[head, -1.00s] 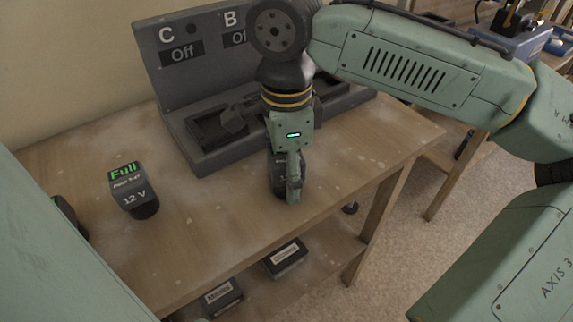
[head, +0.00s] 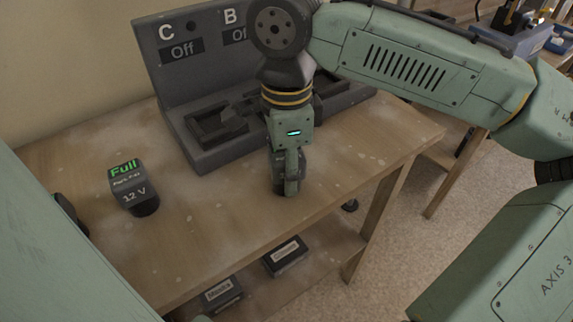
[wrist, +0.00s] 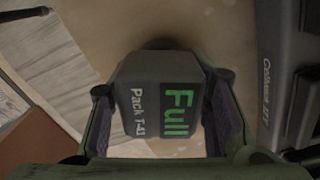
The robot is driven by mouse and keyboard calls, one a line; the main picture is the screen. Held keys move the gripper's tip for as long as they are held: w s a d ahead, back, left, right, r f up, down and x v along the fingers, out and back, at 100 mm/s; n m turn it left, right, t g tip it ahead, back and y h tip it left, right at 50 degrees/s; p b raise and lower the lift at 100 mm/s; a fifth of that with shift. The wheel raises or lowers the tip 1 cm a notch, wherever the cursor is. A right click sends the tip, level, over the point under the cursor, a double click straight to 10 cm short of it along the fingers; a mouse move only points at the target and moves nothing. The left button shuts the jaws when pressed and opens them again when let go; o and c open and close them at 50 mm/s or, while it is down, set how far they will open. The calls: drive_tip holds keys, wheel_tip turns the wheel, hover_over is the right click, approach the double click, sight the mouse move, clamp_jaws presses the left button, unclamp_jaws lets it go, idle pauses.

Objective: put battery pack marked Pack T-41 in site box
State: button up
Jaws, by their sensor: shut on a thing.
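My gripper (head: 291,185) is shut on a dark battery pack at the right part of the dusty wooden table. In the wrist view this battery pack (wrist: 160,103) reads "Full" in green and "Pack T-41" in white, with a gripper finger on each side. In the head view the pack (head: 278,175) is mostly hidden behind the gripper. I cannot tell whether its base touches the table. No box that I can identify as the site box is in view.
Another pack (head: 127,188), marked "Full" and "12 V", stands on the table (head: 200,240) at left. A grey charger (head: 205,155) with "C Off" and "B" labels stands behind my gripper. Labelled boxes (head: 286,256) sit on the shelf below. The table front is clear.

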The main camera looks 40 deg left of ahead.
clamp_jaws()
drive_tip(key=shift+r, duration=0.15)
drive_tip(key=shift+r, duration=0.6)
drive_tip(key=shift+s+r+b, duration=0.15)
drive_tip(key=shift+r+b, duration=0.15)
drive_tip(key=shift+r, duration=0.25)
drive_tip(key=shift+s+r+b, duration=0.15)
drive_tip(key=shift+r+b, duration=0.15)
drive_tip(key=shift+r, duration=0.2)
drive_tip(key=s+d+r+b, duration=0.1)
drive_tip(key=s+d+b, duration=0.2)
drive_tip(key=s, duration=1.1)
drive_tip(key=shift+s+d+r, duration=0.15)
drive_tip(key=shift+s+d, duration=0.05)
drive_tip(key=shift+d, duration=0.2)
